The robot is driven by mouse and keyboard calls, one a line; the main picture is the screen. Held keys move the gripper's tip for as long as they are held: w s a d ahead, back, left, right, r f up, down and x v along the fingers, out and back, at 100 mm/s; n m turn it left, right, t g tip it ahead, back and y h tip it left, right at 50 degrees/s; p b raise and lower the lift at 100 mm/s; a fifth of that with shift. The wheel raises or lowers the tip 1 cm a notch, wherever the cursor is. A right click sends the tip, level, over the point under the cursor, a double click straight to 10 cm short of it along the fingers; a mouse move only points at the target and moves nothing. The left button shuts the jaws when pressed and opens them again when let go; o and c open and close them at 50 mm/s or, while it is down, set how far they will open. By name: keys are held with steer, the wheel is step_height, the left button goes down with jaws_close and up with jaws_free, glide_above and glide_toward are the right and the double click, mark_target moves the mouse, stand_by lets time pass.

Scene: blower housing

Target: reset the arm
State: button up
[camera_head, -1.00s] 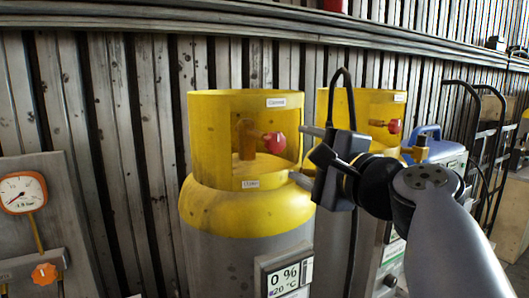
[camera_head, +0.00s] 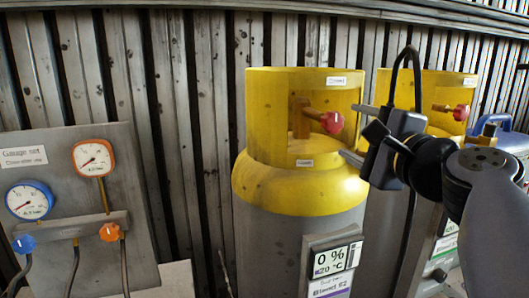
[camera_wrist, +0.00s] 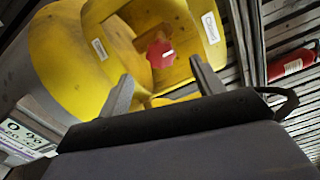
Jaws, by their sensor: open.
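My gripper (camera_head: 354,134) is at the right in the head view, in front of the yellow-topped tanks. Its two fingers are apart and point left toward the nearer tank's collar. In the wrist view my gripper (camera_wrist: 160,88) shows both fingers spread with nothing held between them. The nearer tank (camera_head: 303,185) has a red valve knob (camera_head: 332,123) inside its yellow collar and a label reading "Closed". In the wrist view the red knob (camera_wrist: 161,53) appears beyond the fingers, apart from them.
A second yellow-topped tank (camera_head: 434,92) stands behind my arm. A gauge board (camera_head: 128,172) with a blue gauge (camera_head: 29,201), an orange gauge (camera_head: 93,157) and hoses stands at the left. A display (camera_head: 334,262) reads 0 %. A red extinguisher (camera_wrist: 291,64) shows in the wrist view.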

mark_target(334, 123)
steer(key=x, duration=0.7)
steer(key=shift+w+a+p, duration=0.1)
steer(key=shift+w+p, duration=0.2)
steer(key=shift+p, duration=0.05)
steer(key=shift+s, duration=0.15)
